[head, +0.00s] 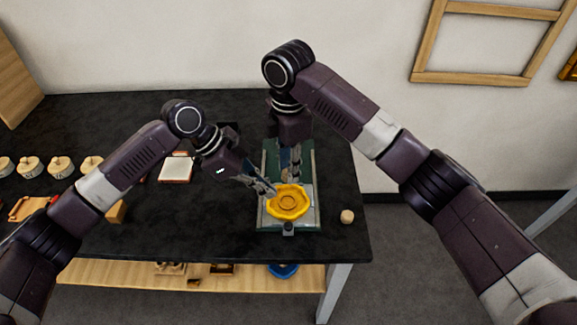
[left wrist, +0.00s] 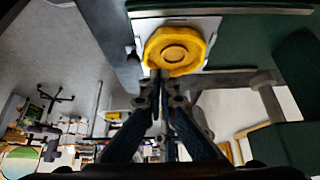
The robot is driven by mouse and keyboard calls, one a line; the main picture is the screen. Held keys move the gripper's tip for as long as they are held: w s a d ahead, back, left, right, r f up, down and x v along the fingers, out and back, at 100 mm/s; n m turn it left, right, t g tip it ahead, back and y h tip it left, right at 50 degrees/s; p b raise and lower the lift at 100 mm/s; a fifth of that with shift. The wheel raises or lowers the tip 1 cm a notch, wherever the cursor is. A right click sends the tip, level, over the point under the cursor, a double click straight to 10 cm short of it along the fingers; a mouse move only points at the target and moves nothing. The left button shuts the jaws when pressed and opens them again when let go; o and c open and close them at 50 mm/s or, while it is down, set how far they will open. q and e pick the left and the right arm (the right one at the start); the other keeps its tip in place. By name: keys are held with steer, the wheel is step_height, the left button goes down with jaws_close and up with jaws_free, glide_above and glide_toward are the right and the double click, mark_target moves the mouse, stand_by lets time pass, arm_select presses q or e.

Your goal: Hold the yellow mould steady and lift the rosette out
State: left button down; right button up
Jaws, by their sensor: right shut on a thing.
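The yellow mould (head: 288,211) is a round, scalloped dish lying on a light plate on the green bench fixture. It also shows in the left wrist view (left wrist: 193,63). A raised round shape of similar colour, which looks like the rosette (head: 288,201), sits at its centre. My right gripper (head: 290,179) points down at the mould's back rim and is shut there; its tips are partly hidden. My left gripper (head: 272,192) reaches in from the left. Its fingertips (left wrist: 162,75) are close together at the mould's rim; contact is unclear.
The mould lies on a green fixture (head: 307,219) near the right end of the black table (head: 200,225). A small wooden knob (head: 347,216) stands to its right. A white-topped block (head: 175,169) and several pale round pots lie left. A lower shelf (head: 110,272) runs underneath.

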arm_select(q)
steer(key=shift+r, duration=0.4)
steer(key=v, duration=1.2)
